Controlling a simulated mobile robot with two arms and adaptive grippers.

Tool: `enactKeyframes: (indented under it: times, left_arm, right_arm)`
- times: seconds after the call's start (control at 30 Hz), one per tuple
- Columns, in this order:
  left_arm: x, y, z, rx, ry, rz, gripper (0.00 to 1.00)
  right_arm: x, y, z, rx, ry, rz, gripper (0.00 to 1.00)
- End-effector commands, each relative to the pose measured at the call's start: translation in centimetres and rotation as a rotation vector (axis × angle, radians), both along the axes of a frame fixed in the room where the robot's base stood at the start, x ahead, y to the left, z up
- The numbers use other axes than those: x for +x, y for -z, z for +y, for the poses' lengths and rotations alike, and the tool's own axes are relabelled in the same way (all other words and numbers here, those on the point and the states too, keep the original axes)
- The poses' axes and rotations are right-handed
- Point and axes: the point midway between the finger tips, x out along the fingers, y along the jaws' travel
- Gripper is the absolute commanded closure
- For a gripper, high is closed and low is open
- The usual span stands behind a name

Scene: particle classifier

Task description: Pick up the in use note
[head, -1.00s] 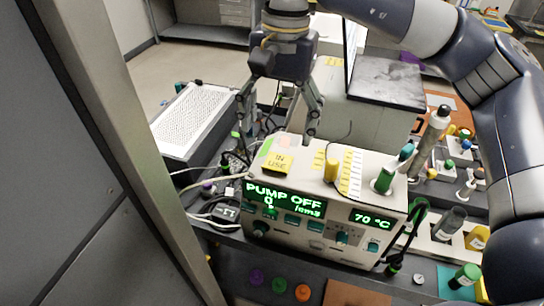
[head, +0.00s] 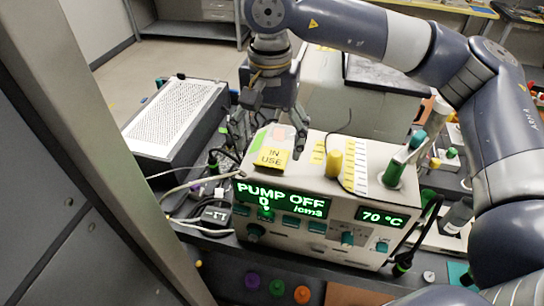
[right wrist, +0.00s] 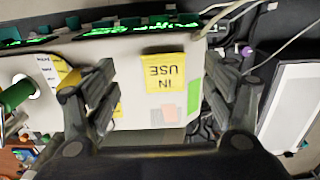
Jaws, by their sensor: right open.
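The in use note (head: 272,158) is a small yellow square with dark "IN USE" lettering. It lies on the top of the white pump unit (head: 335,214), near its front left edge. My right gripper (head: 268,140) is just above and behind the note in the head view, pointing down. In the right wrist view the note (right wrist: 165,74) lies between the open fingers of the right gripper (right wrist: 160,95), upside down and untouched. The fingers are empty. My left gripper is not in view.
A white perforated box (head: 175,120) stands at left, with cables between. A grey cabinet edge is close at left.

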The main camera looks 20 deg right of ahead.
Motion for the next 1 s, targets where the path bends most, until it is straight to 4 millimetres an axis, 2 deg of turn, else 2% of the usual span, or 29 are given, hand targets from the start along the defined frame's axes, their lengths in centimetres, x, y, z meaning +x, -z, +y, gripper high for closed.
enactKeyframes:
  times: [0.17,0.33,0.5,0.73,1.0]
  left_arm:
    - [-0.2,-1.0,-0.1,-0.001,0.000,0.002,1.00]
    - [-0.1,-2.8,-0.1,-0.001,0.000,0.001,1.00]
    - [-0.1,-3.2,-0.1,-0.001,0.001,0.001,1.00]
    - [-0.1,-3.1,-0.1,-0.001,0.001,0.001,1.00]
    - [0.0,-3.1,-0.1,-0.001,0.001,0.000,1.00]
  right_arm:
    - [0.0,1.1,0.0,-0.001,-0.001,0.003,0.23]
    - [0.1,3.3,0.1,-0.002,-0.001,0.005,0.23]
    - [0.2,5.4,0.1,-0.001,0.001,0.002,0.23]
    - [0.2,5.7,0.1,0.000,0.001,0.000,0.23]
    - [0.2,5.7,0.1,0.000,0.001,0.000,0.55]
